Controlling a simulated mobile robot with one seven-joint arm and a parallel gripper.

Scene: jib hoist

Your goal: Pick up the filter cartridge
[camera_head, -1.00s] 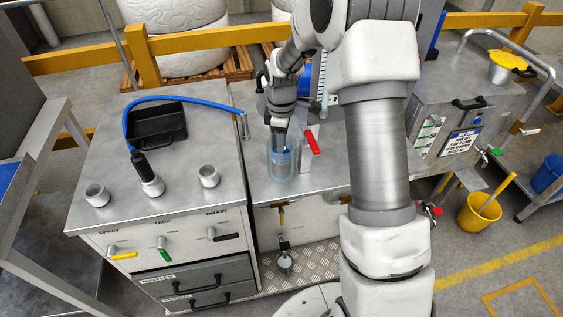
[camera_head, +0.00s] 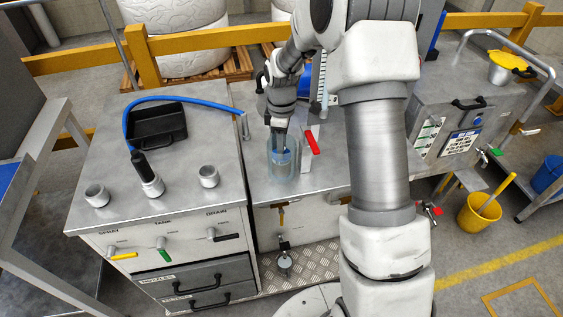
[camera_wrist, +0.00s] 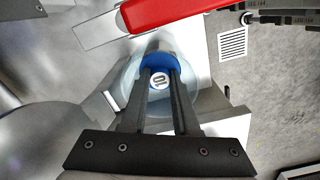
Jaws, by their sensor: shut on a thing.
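The filter cartridge, with a blue top marked "10" (camera_wrist: 160,66), sits inside a clear round bowl (camera_wrist: 131,88) in the wrist view. In the head view the blue of the cartridge (camera_head: 284,156) shows through the clear bowl (camera_head: 282,172) on the metal bench. My gripper (camera_wrist: 160,76) reaches down into the bowl from above, its two dark fingers shut on the cartridge's top. In the head view my gripper (camera_head: 280,146) points down at the bowl's mouth. The cartridge's lower part is hard to make out, and I cannot tell whether it touches the bottom.
A red lever handle (camera_head: 312,142) is close beside the bowl on the right. The metal cabinet (camera_head: 110,172) on the left carries a black tray (camera_head: 157,126), a blue hose (camera_head: 195,103) and several round fittings. A yellow bucket (camera_head: 478,213) stands on the floor at right.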

